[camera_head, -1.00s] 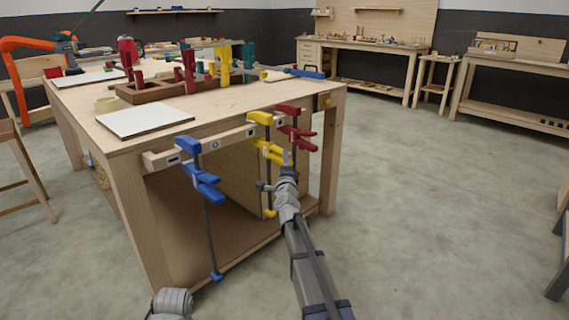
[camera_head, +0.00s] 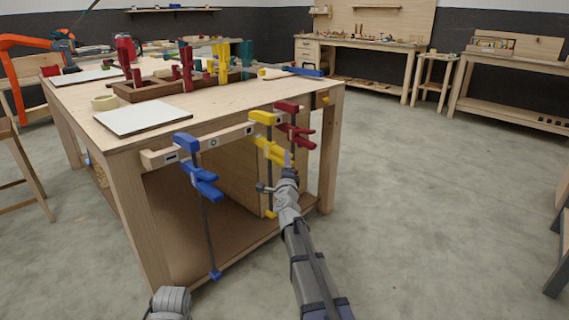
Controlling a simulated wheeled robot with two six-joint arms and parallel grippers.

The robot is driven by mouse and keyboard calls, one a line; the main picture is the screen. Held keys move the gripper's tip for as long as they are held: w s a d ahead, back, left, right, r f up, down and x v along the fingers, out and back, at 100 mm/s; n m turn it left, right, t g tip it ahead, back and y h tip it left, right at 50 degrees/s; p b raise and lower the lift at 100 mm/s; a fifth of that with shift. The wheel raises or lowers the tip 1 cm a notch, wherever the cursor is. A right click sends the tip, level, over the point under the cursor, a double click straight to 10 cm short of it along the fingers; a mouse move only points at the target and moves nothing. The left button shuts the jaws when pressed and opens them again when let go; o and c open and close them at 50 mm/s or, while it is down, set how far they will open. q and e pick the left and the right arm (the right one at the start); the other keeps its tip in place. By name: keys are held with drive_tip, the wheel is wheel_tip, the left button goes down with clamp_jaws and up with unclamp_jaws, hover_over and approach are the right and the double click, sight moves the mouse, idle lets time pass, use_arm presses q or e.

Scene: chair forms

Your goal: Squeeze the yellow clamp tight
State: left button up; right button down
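The yellow clamp (camera_head: 264,118) hangs on the wooden rail along the near edge of the workbench, between a blue clamp and a red clamp. Its upper jaw is at the rail, its lower yellow jaw (camera_head: 268,151) sits below, and its bar runs down to a yellow end (camera_head: 270,214). My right gripper (camera_head: 275,182) is just below and in front of the lower jaw. Whether it touches the clamp, and whether its fingers are open, I cannot make out. Only part of my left arm (camera_head: 170,302) shows at the bottom edge; its gripper is not visible.
The blue clamp (camera_head: 187,142) hangs to the left and the red clamp (camera_head: 297,132) close to the right. The workbench (camera_head: 215,103) carries a white board (camera_head: 143,119) and a wooden tray (camera_head: 150,92) with clamps.

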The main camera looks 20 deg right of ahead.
sight(271, 150)
drive_tip(key=shift+c, duration=2.1)
unclamp_jaws()
drive_tip(key=o, duration=0.3)
drive_tip(key=shift+r, duration=0.15)
drive_tip(key=shift+r+p, duration=0.35)
drive_tip(key=shift+p, duration=0.1)
drive_tip(key=shift+r, duration=0.15)
drive_tip(key=shift+w, duration=1.1)
drive_tip(key=shift+o, duration=0.3)
